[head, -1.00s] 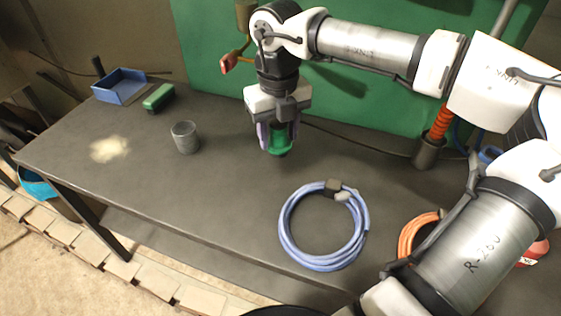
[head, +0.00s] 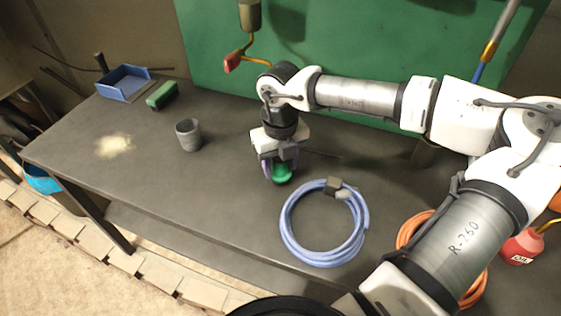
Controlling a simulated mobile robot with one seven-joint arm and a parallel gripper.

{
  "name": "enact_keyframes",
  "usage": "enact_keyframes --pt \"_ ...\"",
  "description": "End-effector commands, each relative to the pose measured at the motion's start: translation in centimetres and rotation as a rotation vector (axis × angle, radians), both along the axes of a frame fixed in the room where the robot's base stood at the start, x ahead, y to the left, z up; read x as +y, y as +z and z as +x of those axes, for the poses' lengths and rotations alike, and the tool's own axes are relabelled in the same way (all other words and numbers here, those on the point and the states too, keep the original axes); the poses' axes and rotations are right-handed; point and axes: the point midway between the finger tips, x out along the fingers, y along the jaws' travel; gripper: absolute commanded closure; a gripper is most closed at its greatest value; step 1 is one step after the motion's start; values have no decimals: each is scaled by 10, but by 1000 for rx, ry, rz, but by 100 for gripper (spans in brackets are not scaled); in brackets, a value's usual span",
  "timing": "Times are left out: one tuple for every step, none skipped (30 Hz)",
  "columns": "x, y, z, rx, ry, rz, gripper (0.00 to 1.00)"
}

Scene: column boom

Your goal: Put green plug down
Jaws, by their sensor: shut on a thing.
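The green plug (head: 282,174) is between the fingers of my gripper (head: 280,168), in the middle of the head view. My gripper points down and is shut on the plug. The plug is low over the dark table (head: 215,200), just behind the coiled blue cable. I cannot tell whether its underside touches the table top. The gripper's body and fingers hide part of the plug.
A blue cable coil (head: 288,235) lies just in front of my gripper. A grey cup (head: 189,135) stands to the left. A green brush-like block (head: 162,96) and a blue tray (head: 124,84) are at the back left. An orange coil (head: 407,229) and red oil can (head: 521,247) are right.

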Motion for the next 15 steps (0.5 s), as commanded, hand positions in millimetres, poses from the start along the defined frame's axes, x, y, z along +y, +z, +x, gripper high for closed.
enact_keyframes --pt "0 -3 0 0 0 0 79" --pt "0 -3 0 0 -1 0 79" --pt "0 -4 0 0 -1 -1 79" --pt "0 -3 0 0 -1 0 49" --pt "0 -2 0 0 -1 0 45" --pt "0 -2 0 0 -1 0 40" --pt "0 -2 0 0 -1 0 36" --pt "0 -2 0 0 -1 0 32" --pt "0 -2 0 0 -1 0 31" --pt "0 -2 0 0 -1 0 31" --pt "0 -2 0 0 -1 0 31" --pt "0 -2 0 0 -1 0 31" --pt "0 -2 0 0 -1 0 31" --pt "0 -2 0 0 -1 0 31" --pt "0 -2 0 0 -1 0 31"
